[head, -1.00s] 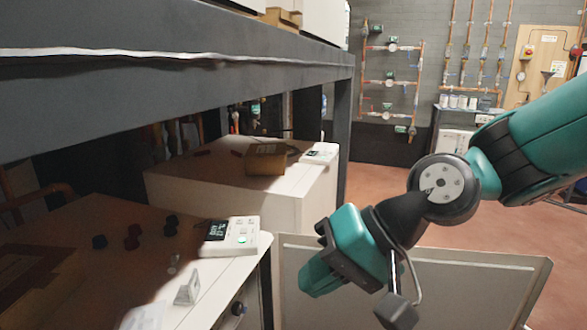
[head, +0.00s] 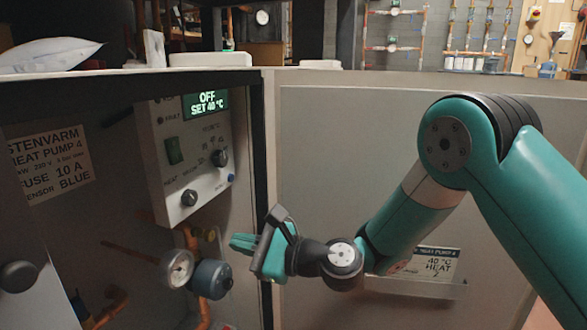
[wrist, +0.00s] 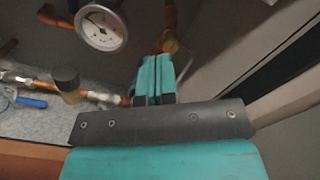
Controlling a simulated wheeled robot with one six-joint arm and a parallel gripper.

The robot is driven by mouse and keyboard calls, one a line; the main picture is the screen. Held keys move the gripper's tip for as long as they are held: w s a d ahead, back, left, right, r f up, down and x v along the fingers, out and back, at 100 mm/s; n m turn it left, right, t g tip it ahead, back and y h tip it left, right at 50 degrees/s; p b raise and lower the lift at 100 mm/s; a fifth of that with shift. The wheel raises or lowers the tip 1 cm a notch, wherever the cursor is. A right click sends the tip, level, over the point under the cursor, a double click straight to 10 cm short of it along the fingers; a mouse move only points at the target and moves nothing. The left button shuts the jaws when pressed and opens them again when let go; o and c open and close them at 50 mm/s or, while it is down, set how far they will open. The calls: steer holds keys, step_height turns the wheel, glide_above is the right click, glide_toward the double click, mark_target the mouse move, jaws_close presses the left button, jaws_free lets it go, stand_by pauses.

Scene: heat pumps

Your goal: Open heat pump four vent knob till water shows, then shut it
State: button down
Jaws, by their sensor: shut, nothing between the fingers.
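Heat pump four's open cabinet (head: 90,235) is at the left in the head view. Its label (head: 52,168) reads HEAT PUMP 4. The control panel (head: 192,150) shows OFF, SET 40 °C. A pressure gauge (head: 177,267) and a blue-grey round cap (head: 212,278) sit on copper pipes below it. The gauge also shows in the wrist view (wrist: 101,27). My gripper (head: 240,243) is shut and empty at the cabinet's right opening, apart from the cap. In the wrist view, a dark-capped brass fitting (wrist: 67,80) lies left of the fingertips (wrist: 155,75). I cannot tell which part is the vent knob. No water shows.
The open cabinet door (head: 350,170) stands behind my arm, with a label card (head: 437,265) on it. A blue-handled valve (wrist: 30,102) is at the left in the wrist view. Copper pipes (head: 112,303) run low inside the cabinet.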

steer(key=p+x, duration=0.4)
steer(key=x, duration=0.2)
steer(key=shift+w+a, duration=0.25)
steer(key=shift+a, duration=0.1)
steer(key=shift+w+r+p, duration=0.5)
steer(key=shift+r+p, duration=0.25)
steer(key=shift+p, duration=1.25)
steer(key=shift+w+d+p, duration=0.3)
steer(key=shift+w+p, duration=0.2)
steer(key=shift+p, duration=0.1)
stand_by(0.4)
glide_toward(211, 236)
steer(key=shift+w+a+r+p, duration=0.2)
steer(key=shift+a+r+p, duration=0.15)
steer(key=shift+a+r, duration=1.05)
